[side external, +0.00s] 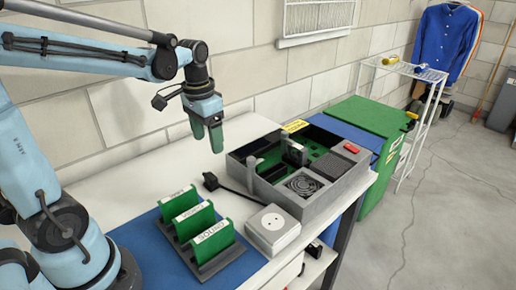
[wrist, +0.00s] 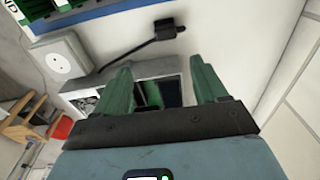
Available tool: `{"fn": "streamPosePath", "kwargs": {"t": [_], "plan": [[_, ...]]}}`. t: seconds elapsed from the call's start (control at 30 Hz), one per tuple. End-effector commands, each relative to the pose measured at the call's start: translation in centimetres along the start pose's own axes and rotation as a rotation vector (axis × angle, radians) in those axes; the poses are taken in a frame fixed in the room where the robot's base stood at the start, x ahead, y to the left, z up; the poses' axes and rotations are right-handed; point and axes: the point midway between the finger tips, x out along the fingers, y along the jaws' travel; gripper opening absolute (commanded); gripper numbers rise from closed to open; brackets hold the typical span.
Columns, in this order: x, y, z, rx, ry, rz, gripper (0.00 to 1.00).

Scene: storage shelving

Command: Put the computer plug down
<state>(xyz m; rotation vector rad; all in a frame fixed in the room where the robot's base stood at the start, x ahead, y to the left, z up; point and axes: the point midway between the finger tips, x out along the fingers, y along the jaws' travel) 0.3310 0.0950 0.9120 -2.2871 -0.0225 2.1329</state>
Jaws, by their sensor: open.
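The black computer plug (side external: 210,181) lies on the white tabletop, left of the grey computer case (side external: 318,205). Its dark cable runs right toward the case and the white socket box (side external: 273,230). In the wrist view the plug (wrist: 166,28) lies beyond my fingertips, apart from them. My gripper (side external: 207,142) has green fingers, spread open with nothing between them. It hangs above the table, behind the plug and left of the case. In the wrist view my gripper (wrist: 160,68) is over the tabletop, with part of the case visible between its fingers.
A rack with green cards (side external: 200,226) stands on a blue mat (side external: 140,240) at the front. The case holds green boards and a fan (side external: 303,184). A brick wall is close behind. A green bin (side external: 352,118) and a white wire shelf (side external: 425,75) stand farther right.

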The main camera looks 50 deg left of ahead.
Motion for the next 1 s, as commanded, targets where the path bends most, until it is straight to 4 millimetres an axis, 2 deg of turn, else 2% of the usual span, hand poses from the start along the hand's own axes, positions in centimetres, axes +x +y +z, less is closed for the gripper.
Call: {"fn": "streamPosePath", "kwargs": {"t": [0.3,0.5,0.7,1.0], "plan": [[-0.9,6.1,2.5,0.005,0.316,-0.025,0.72],[-0.6,8.6,3.7,-0.001,0.481,0.001,0.72],[-0.4,9.5,4.2,-0.005,0.548,0.019,0.72],[-0.4,9.6,4.1,-0.006,0.553,0.020,0.72]]}}
